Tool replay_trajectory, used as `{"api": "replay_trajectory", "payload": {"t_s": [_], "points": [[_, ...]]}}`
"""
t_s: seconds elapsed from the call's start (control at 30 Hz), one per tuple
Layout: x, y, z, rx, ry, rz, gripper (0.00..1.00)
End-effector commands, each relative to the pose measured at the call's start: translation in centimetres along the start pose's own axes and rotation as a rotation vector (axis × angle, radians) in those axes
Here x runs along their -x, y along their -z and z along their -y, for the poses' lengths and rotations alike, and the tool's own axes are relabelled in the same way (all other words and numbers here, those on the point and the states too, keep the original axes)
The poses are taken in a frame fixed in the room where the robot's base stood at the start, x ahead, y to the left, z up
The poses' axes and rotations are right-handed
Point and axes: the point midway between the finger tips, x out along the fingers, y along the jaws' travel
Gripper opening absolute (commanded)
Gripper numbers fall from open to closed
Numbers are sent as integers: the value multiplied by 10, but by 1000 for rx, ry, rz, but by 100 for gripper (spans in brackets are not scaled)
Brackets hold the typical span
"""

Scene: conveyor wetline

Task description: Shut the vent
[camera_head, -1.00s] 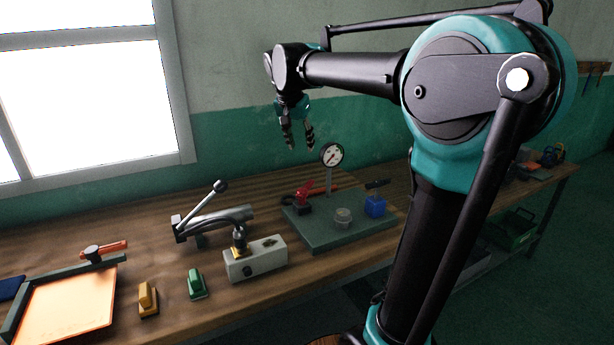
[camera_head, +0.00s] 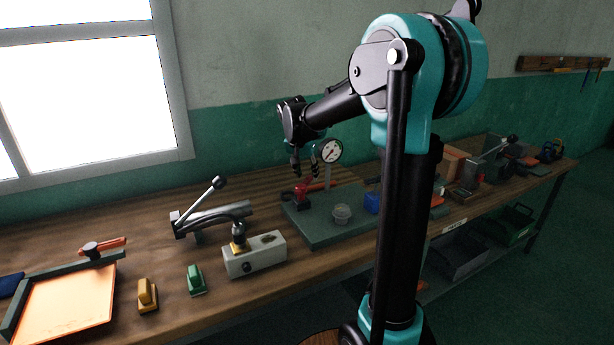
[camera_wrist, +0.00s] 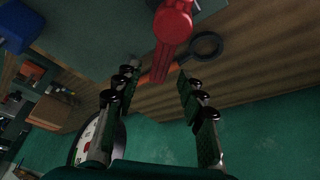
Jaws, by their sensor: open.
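A red valve-like fitting with a red lever (camera_head: 302,190) stands at the back left of a dark green board (camera_head: 325,232); I cannot tell for sure whether it is the vent. In the wrist view its red lever (camera_wrist: 172,28) shows at the top, just beyond the fingertips and between their lines. My gripper (camera_head: 304,172) is open and empty, pointing down close above the red fitting. Its two fingers are spread in the wrist view (camera_wrist: 157,78). A round pressure gauge (camera_head: 328,151) on a post stands right beside the gripper. A blue block (camera_head: 372,202) on the board is partly hidden by my arm.
A small clear cup (camera_head: 342,214) sits on the board. An orange-handled tool with a black ring (camera_wrist: 206,46) lies behind the board. A grey box with a black knob (camera_head: 256,256) and a lever clamp (camera_head: 214,214) stand to the left.

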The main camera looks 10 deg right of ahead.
Motion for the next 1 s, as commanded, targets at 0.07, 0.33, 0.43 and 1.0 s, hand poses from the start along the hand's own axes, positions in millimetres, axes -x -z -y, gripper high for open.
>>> {"api": "replay_trajectory", "payload": {"t_s": [0.07, 0.33, 0.43, 1.0], "points": [[-8, 0, 0, -1, 0, 0, 40], [-16, 0, 0, 0, 0, 0, 40], [-16, 0, 0, 0, 0, 0, 40], [-15, 0, 0, 0, 0, 0, 0]]}}
